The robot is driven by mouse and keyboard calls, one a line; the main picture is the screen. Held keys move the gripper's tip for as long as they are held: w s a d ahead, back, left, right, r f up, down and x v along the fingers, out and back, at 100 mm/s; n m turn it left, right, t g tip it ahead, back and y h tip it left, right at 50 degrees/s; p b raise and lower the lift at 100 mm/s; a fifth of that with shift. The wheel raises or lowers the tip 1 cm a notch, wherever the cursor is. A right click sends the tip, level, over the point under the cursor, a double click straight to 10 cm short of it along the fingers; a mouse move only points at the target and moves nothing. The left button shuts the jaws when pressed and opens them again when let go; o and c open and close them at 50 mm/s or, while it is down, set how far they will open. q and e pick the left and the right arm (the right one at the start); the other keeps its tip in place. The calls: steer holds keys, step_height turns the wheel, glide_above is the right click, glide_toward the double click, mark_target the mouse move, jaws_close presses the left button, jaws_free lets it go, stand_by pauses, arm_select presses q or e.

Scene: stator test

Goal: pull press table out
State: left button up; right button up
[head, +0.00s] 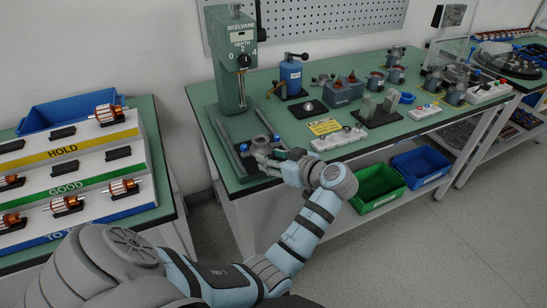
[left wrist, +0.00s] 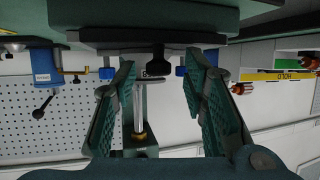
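The green press (head: 233,70) marked SKELVANE stands at the near left of the bench. Its press table (head: 243,168) is low at the front, with blue knobs and a round grey part on it. In the left wrist view, which looks upside down, the press table (left wrist: 115,37) is a dark slab across the top with a black handle (left wrist: 157,62) on its front. My left gripper (head: 274,158) is at the front of the press table. In its wrist view the gripper (left wrist: 162,70) is open, the handle between its fingertips with gaps at both sides. My right gripper is not in view.
The green bench (head: 215,121) also holds a blue hand press (head: 291,75), a yellow label plate (head: 324,127) and a white switch strip (head: 338,139) close right of my gripper. Green (head: 377,193) and blue bins (head: 420,166) sit below. A sorting rack (head: 81,169) stands at left.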

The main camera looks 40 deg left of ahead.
arm_select(q)
step_height(320, 180, up, 10)
stand_by(0.3)
stand_by(0.4)
